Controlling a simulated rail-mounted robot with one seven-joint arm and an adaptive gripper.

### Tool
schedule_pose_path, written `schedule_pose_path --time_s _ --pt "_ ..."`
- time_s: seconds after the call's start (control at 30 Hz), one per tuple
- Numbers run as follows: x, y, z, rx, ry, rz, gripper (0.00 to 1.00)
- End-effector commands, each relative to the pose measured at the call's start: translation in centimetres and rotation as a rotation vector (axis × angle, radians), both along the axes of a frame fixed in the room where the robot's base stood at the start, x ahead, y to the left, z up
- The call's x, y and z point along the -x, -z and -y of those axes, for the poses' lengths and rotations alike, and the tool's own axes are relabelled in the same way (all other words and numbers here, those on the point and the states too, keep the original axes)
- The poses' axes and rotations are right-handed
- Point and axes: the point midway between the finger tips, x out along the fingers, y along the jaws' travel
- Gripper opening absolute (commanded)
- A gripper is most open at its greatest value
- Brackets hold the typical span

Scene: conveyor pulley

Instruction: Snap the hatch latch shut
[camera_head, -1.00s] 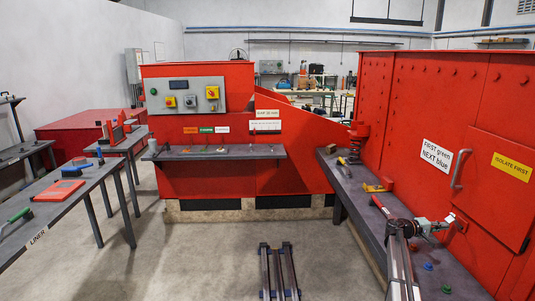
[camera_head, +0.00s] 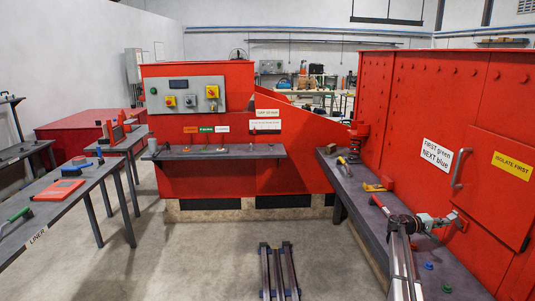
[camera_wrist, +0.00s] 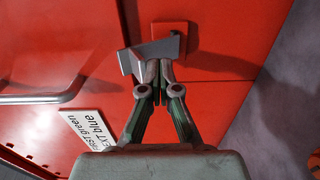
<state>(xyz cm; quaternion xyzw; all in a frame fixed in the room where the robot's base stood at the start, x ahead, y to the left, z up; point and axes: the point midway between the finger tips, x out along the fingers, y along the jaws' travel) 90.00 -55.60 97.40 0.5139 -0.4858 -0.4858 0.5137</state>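The hatch (camera_head: 500,205) is a red panel on the right wall, with a yellow "ISOLATE FIRST" label and a grey handle; it lies about flush with the wall. The latch shows in the wrist view as a grey angled lever (camera_wrist: 150,53) beside a red square block (camera_wrist: 169,30). My gripper (camera_wrist: 159,72) has its fingers drawn together, with the tips at the lever, overlapping it in the picture. I cannot tell whether the lever is between them. In the head view my gripper (camera_head: 453,217) is at the wall by the hatch's lower left edge.
A grey bench (camera_head: 375,206) below the wall holds a yellow tool (camera_head: 375,187), a spring and several small coloured parts. A grey hatch handle (camera_head: 459,168) stands out above my gripper. A sign (camera_head: 437,155) reads "FIRST green NEXT blue".

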Motion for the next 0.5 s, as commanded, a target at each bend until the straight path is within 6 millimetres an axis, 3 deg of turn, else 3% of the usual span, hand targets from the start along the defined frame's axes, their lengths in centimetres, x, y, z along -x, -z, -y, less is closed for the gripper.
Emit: schedule_pose_path --time_s 0.5 --pt "-0.1 -1.3 0.6 0.001 -0.001 -0.001 0.00"
